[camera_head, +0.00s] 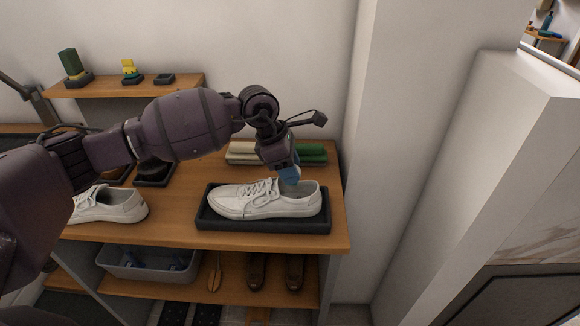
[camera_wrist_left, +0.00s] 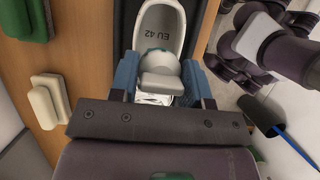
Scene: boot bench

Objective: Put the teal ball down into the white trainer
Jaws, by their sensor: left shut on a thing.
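The white trainer (camera_head: 250,203) lies in a black tray (camera_head: 265,226) on the bench, its opening to the right. In the left wrist view its insole (camera_wrist_left: 166,35) reads "EU 42". My left gripper (camera_head: 290,182) points down at the trainer's opening, its blue fingertips overlapping the rim in the head view. It is shut on the teal ball (camera_wrist_left: 159,51), which shows as a small teal arc between the fingers in the wrist view. Most of the ball is hidden, and I cannot tell whether it touches the insole. My right gripper is out of view.
Another white shoe (camera_head: 110,207) stands at left, partly behind my arm. A small shelf (camera_head: 125,88) is on the wall. A grey bin (camera_head: 148,264) and brown shoes (camera_head: 257,272) are below.

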